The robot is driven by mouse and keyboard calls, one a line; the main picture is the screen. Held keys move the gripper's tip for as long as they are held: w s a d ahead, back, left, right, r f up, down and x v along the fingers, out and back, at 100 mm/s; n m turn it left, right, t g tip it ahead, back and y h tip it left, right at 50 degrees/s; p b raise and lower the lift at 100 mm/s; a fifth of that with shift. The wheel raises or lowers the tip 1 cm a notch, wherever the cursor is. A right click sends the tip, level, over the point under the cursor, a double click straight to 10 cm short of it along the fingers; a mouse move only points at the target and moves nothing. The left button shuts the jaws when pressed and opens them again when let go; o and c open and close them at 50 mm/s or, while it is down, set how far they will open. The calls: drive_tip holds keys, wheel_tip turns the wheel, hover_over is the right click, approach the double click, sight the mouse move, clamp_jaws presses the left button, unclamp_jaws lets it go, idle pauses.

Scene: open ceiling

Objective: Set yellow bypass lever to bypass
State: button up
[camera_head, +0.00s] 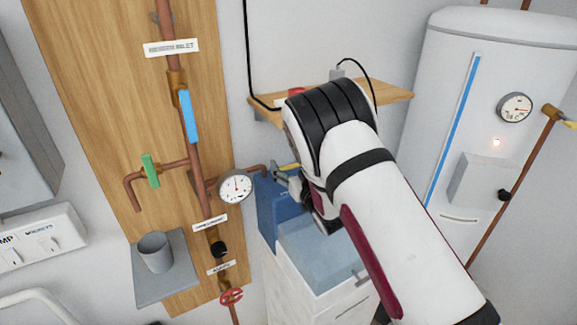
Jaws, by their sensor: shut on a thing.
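The wooden board (100,90) carries copper pipes, a blue lever (188,116), a green lever (150,170) and a gauge (236,187). A wooden shelf (395,96) is behind my arm. Another yellow handle (571,124) is by the white tank (450,60).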

drive_tip(key=shift+s+d+r+m+t+h+p, duration=0.1)
drive_tip(key=shift+s+m+t+h+p, duration=0.2)
drive_tip(key=shift+m+h, duration=0.7)
drive_tip(key=shift+s+a+f+m+t+h+p, duration=0.1)
drive_tip(key=shift+m+t+h, duration=0.45)
drive_tip(key=shift+h, duration=0.85)
drive_tip(key=shift+s+d+r+m+t+h+p, duration=0.15)
drive_tip(key=shift+m+t+h+p, duration=0.1)
drive_tip(key=shift+m+h, duration=0.8)
drive_tip(key=shift+h, duration=0.35)
drive_tip(key=o, duration=1.7)
drive_tip(key=s, duration=1.2)
drive_tip(key=shift+d, duration=0.4)
